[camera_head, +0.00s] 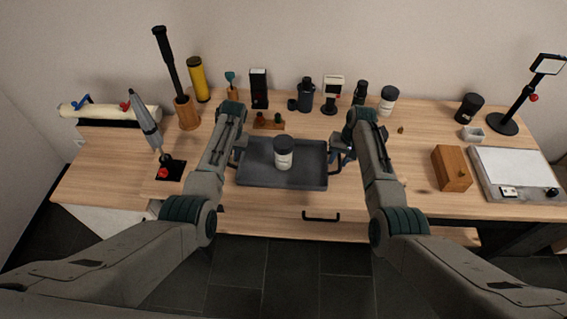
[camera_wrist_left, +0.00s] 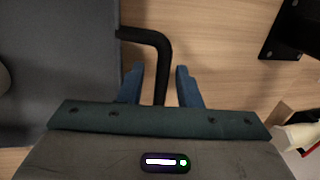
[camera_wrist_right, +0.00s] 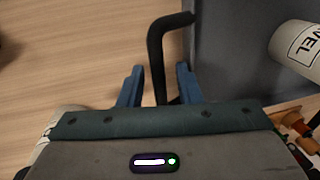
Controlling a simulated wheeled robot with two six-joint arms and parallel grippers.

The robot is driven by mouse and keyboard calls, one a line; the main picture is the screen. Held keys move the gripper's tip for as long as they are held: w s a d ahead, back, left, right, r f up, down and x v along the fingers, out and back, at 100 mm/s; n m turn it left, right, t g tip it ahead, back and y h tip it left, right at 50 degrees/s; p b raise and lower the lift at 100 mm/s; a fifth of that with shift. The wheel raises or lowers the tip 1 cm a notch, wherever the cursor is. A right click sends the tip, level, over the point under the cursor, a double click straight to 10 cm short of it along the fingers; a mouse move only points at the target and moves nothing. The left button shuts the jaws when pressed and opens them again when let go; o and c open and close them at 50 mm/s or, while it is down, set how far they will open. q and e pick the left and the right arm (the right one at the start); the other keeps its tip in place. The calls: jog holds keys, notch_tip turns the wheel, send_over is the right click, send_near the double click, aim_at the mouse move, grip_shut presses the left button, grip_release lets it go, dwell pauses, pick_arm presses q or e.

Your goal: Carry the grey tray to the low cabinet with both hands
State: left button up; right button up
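The grey tray (camera_head: 309,178) lies flat on the wooden table (camera_head: 270,222) near its front edge. A white jar with a dark lid (camera_head: 284,158) stands upright on it; part of it shows in the right wrist view (camera_wrist_right: 300,45). My left gripper (camera_wrist_left: 158,82) is open, with its blue fingers on either side of the tray's black left handle (camera_wrist_left: 150,36). My right gripper (camera_wrist_right: 160,82) is open around the black right handle (camera_wrist_right: 157,40). Gaps show between fingers and handles. In the head view my left arm mostly hides the left gripper. I cannot make out a low cabinet.
Bottles, a yellow cylinder (camera_head: 198,80) and other items line the table's back. A wooden box (camera_head: 451,168) and a white panel (camera_head: 515,172) stand at right. A drawer handle (camera_head: 321,217) is on the table's front.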

pick_arm(q)
grip_shut()
pick_arm(e)
grip_shut()
pick_arm(q)
jog(key=shift+r, duration=0.15)
pick_arm(e)
jog(key=shift+r, duration=0.15)
